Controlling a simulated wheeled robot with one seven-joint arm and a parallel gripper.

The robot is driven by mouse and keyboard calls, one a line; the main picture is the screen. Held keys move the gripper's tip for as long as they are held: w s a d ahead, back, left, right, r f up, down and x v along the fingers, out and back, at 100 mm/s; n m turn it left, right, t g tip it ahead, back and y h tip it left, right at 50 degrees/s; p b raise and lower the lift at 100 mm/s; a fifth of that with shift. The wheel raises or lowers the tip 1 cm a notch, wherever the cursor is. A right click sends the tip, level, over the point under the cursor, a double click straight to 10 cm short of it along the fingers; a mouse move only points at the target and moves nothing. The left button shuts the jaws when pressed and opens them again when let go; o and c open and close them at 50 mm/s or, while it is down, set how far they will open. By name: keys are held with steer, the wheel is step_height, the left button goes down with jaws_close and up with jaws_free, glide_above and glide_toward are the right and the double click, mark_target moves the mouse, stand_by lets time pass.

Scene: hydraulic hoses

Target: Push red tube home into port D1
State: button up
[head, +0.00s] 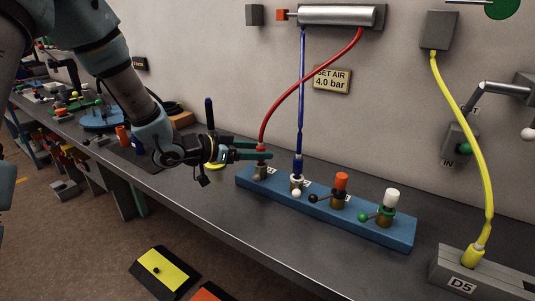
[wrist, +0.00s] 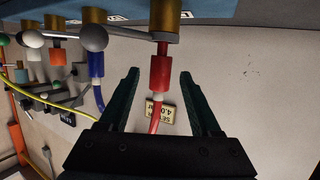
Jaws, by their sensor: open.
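The red tube (head: 292,88) hangs from the silver cylinder down to the leftmost port (head: 261,173) on the blue manifold. In the wrist view its red end collar (wrist: 160,73) stands in line with a brass port (wrist: 166,15), with a narrower dark red stem showing between them. My gripper (head: 264,149) is open, with one green finger on each side of the collar. In the wrist view the fingertips (wrist: 160,76) flank the collar with visible gaps on both sides. The port labels are too small to read, so I cannot tell which is D1.
A blue tube (head: 301,90) goes into the neighbouring port. An orange cap (head: 341,181) and a white cap (head: 392,196) top the other ports, with ball-ended levers beside them. A yellow tube (head: 474,140) enters the D5 block (head: 462,283) at right. The bench front is clear.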

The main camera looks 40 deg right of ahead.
steer(key=b+v, duration=0.1)
steer(key=v, duration=0.5)
steer(key=shift+a, duration=0.35)
steer(key=w+a+f+n+t+y, duration=0.2)
steer(key=w+a+n+t+y, duration=0.35)
steer(key=w+a, duration=0.7)
steer(key=w+a+n+t+y, duration=0.3)
steer(key=a+n+t+y, duration=0.15)
steer(key=a, duration=0.65)
steer(key=s+a+n+g+y, duration=0.2)
steer(key=s+a+n, duration=0.2)
steer(key=a, duration=0.5)
steer(key=s+a+f+n+g+y, duration=0.1)
steer(key=s+a+n+g+y, duration=0.1)
steer(key=s+a+n, duration=0.3)
steer(key=s+a+g, duration=0.1)
steer(key=s+a, duration=0.3)
